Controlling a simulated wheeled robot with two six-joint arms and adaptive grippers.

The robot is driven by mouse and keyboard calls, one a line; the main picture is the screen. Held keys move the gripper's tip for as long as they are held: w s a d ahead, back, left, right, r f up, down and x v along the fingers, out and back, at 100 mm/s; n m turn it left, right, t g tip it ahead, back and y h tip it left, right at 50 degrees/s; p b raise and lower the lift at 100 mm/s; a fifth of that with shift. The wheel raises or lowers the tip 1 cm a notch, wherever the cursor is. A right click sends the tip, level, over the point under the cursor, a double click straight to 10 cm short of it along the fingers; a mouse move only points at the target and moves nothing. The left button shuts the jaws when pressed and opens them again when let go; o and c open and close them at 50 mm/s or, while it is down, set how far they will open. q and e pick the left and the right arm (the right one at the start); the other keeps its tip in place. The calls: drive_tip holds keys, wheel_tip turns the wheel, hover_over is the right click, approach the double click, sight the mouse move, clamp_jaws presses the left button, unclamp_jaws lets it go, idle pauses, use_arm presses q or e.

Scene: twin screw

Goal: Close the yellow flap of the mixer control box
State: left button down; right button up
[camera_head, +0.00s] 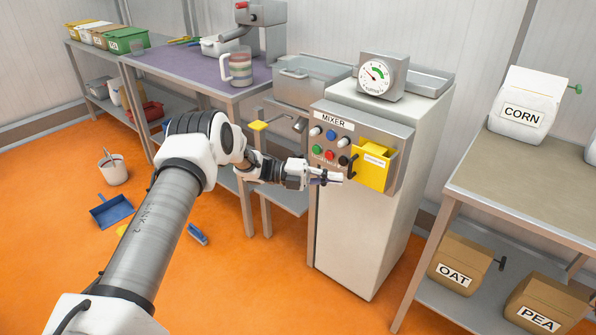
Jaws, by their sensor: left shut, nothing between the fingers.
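The mixer control box (335,121) is a grey sloped panel marked MIXER on top of a white cabinet, with several coloured buttons and knobs. Its yellow flap (374,172) is at the panel's right side and carries a white label. The flap stands out from the panel; its exact angle is hard to tell. My left gripper (337,177) is shut and empty, in front of the panel's lower edge, just left of the flap in the picture. I cannot tell whether the fingertips touch the flap or a dark handle beside it. My right gripper is not in view.
A dial gauge (383,76) stands behind the panel. A metal basin (309,80) and a purple-topped table (190,72) are to the left. A table with a CORN container (528,105) stands at the right. A bucket (113,169) and dustpan (111,211) lie on the orange floor.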

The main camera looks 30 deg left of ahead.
use_arm(q)
drive_tip(key=shift+w+a+b, duration=1.3)
drive_tip(key=shift+a+b, duration=0.1)
drive_tip(key=shift+a, duration=3.15)
drive_tip(key=d+f+n+t+y, duration=0.7)
drive_tip(key=d+f+n, duration=0.6)
drive_tip(key=f+n, duration=0.5)
drive_tip(key=s+d+f+n+g+y, duration=0.25)
drive_tip(key=s+f+n, duration=0.3)
drive_tip(key=s, duration=0.35)
drive_tip(key=s+d+f+n+g+y, duration=0.2)
drive_tip(key=s+f+n+g+y, duration=0.3)
drive_tip(key=s, duration=0.4)
drive_tip(key=s+f+n+g+y, duration=0.1)
drive_tip(key=s+n+g+y, duration=0.35)
drive_tip(key=s, duration=2.05)
wheel_tip(320, 180, up, 14)
drive_tip(key=s+a+m+g+h+p, duration=0.1)
drive_tip(key=g+h+p, duration=0.1)
drive_tip(key=p, duration=1.2)
drive_tip(key=shift+r+m+h, duration=0.25)
drive_tip(key=shift+m+h, duration=0.05)
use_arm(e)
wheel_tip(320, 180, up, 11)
